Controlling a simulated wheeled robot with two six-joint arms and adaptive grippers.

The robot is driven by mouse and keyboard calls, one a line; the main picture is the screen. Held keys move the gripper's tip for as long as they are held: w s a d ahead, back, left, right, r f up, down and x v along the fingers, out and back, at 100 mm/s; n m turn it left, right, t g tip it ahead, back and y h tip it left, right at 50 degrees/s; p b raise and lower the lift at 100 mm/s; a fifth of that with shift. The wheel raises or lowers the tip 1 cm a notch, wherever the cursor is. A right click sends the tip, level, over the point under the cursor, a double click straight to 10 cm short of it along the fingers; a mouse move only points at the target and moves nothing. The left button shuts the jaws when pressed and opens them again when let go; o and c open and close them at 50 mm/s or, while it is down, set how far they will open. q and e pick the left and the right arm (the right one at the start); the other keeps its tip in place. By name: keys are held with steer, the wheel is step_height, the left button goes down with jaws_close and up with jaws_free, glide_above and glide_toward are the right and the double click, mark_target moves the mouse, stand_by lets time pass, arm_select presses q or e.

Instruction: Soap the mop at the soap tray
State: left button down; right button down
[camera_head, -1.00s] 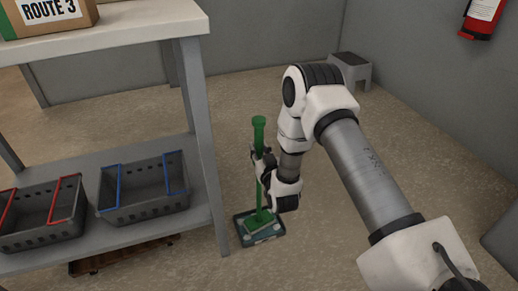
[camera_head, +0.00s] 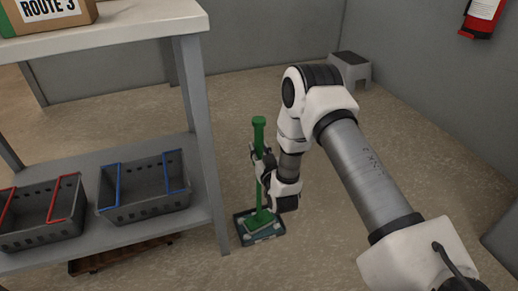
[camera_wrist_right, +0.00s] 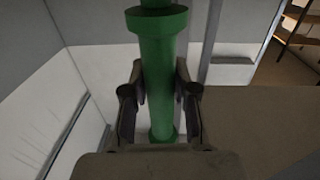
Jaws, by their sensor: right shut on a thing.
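The green mop (camera_head: 259,140) stands upright beside the shelf unit, its head (camera_head: 259,221) down at the soap tray (camera_head: 242,240), a dark shallow tray on the floor. The head appears to be in the tray; whether it presses on the bottom I cannot tell. My right gripper (camera_head: 262,170) is shut on the mop's handle at mid-height. In the right wrist view the green handle (camera_wrist_right: 159,75) stands between the two fingers, with a wider collar above. The mop head is hidden in the wrist view. My left gripper is not in view.
The grey shelf unit (camera_head: 208,160) stands just left of the mop, its leg near the tray. It bears baskets with red (camera_head: 30,215) and blue (camera_head: 145,195) handles. A step stool (camera_head: 350,68) stands by the back wall. Floor right of the tray is clear.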

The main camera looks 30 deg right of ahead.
mark_target(261, 132)
steer(key=shift+f, duration=0.3)
stand_by(0.8)
steer(key=shift+r, duration=0.1)
step_height(261, 132, up, 8)
steer(key=p, duration=0.7)
